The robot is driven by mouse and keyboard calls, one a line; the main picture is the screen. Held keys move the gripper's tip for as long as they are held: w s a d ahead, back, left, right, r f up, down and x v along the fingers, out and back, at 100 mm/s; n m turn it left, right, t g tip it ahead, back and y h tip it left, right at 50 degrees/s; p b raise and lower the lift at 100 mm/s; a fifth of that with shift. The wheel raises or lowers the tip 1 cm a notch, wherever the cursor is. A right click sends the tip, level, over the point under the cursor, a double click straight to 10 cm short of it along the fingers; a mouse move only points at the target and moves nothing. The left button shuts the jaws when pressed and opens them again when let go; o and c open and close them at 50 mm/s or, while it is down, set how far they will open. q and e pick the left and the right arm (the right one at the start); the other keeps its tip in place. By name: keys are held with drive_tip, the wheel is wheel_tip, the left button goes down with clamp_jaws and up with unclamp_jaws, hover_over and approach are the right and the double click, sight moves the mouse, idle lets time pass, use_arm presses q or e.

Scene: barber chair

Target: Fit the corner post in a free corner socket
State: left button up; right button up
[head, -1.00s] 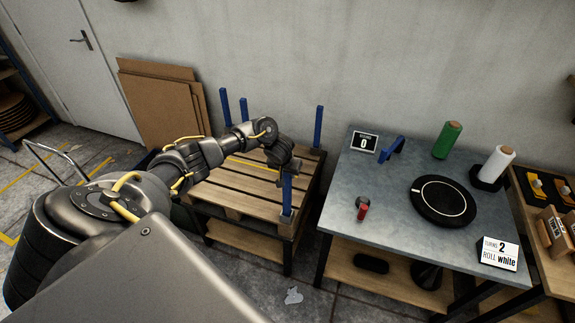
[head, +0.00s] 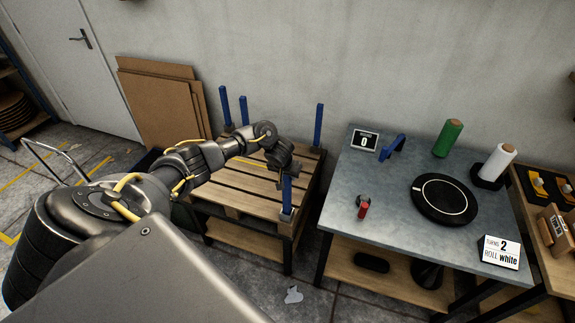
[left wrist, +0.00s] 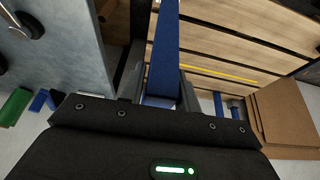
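A blue corner post (head: 287,196) stands upright at the pallet's near right corner, its lower end at the corner socket (head: 287,216). I cannot tell whether it is fully seated. My left gripper (head: 286,176) is at its upper part; in the left wrist view the fingers (left wrist: 160,92) lie close on both sides of the post (left wrist: 163,55) and look shut on it. The wooden pallet (head: 256,186) carries another blue post (head: 319,125) at its far right corner. Two more blue posts (head: 225,106) (head: 244,111) rise at the far left, their bases hidden by my arm. My right gripper is not in view.
A grey table (head: 383,232) right of the pallet holds a black turntable (head: 443,200), a green roll (head: 448,138), a white roll (head: 497,162) and signs. Cardboard sheets (head: 160,100) lean on the wall behind. A narrow floor gap separates pallet and table.

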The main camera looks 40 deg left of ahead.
use_arm(q)
drive_tip(key=o, duration=0.4)
drive_tip(key=p+v, duration=0.2)
drive_tip(key=v, duration=0.9)
idle(0.4)
drive_tip(key=s+d+f+m+h+b, duration=0.15)
drive_tip(key=s+d+f, duration=0.3)
drive_tip(key=f, duration=0.75)
drive_tip(key=s+d+f+g+h+b, duration=0.15)
drive_tip(key=s+d+f, duration=0.3)
drive_tip(key=f, duration=0.65)
drive_tip(key=s+d+f+m+h+b, duration=0.15)
drive_tip(key=s+d+f, duration=0.3)
drive_tip(key=f, duration=0.75)
drive_tip(key=s+d+f+b, duration=0.2)
drive_tip(key=s+f, duration=1.1)
drive_tip(key=s, duration=0.1)
drive_tip(key=s+f+m+y, duration=0.1)
drive_tip(key=s+f, duration=0.1)
drive_tip(key=s, duration=0.5)
drive_tip(key=s+f+m+g+y+b, duration=0.1)
drive_tip(key=s+f, duration=0.2)
drive_tip(key=s, duration=0.5)
drive_tip(key=s+d+f+m+y, duration=0.1)
drive_tip(key=s+f, duration=0.1)
drive_tip(key=s, duration=0.5)
drive_tip(key=shift+s+f+g, duration=0.2)
drive_tip(key=shift+g, duration=0.15)
